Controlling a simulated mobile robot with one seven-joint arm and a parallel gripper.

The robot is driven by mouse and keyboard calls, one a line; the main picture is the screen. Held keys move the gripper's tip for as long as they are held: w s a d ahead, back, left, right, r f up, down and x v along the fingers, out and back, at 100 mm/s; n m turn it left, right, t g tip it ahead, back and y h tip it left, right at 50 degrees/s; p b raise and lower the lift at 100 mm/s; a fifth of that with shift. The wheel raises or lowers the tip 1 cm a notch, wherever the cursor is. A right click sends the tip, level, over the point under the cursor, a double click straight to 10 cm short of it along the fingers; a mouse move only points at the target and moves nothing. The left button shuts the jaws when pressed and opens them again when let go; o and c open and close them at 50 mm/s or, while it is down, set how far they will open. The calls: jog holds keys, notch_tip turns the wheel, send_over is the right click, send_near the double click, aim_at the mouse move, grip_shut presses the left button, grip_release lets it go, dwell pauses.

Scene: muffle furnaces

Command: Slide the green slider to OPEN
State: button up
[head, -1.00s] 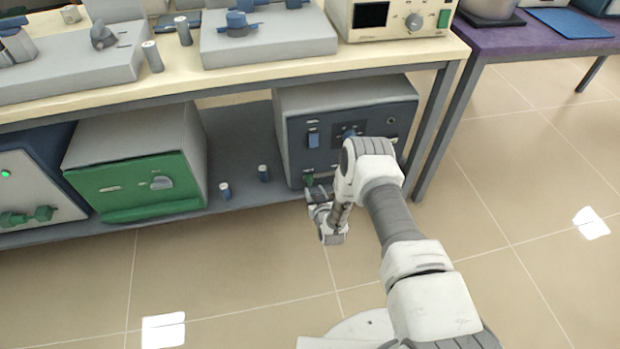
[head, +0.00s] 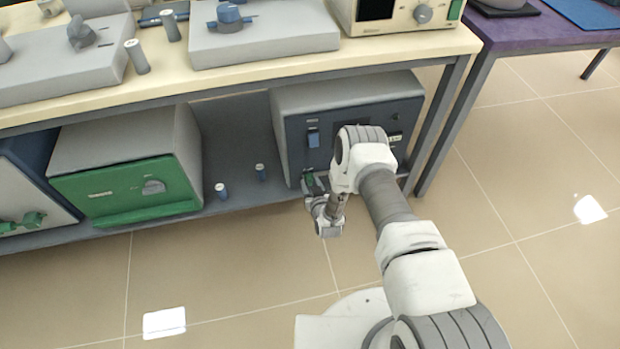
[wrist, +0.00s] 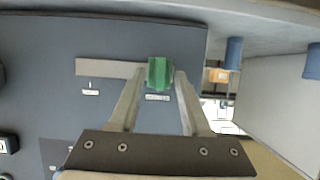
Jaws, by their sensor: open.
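The green slider (wrist: 160,72) sits at the right end of a pale horizontal track (wrist: 104,68) on a dark blue-grey front panel (wrist: 50,58) in the wrist view. Small labels lie by the track, too small to read. My gripper (wrist: 159,80) is open, with one finger on each side of the slider. Whether either finger touches it I cannot tell. In the head view the panel belongs to a grey furnace (head: 345,92) on the lower shelf. My gripper (head: 314,184) is at its lower left corner, and my arm hides part of the panel.
A furnace with a green front (head: 125,190) is further left. The worktop (head: 290,62) overhangs the shelf. The tiled floor in front is clear.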

jog(key=shift+w, duration=0.2)
grip_shut()
dwell(0.3)
dwell(1.2)
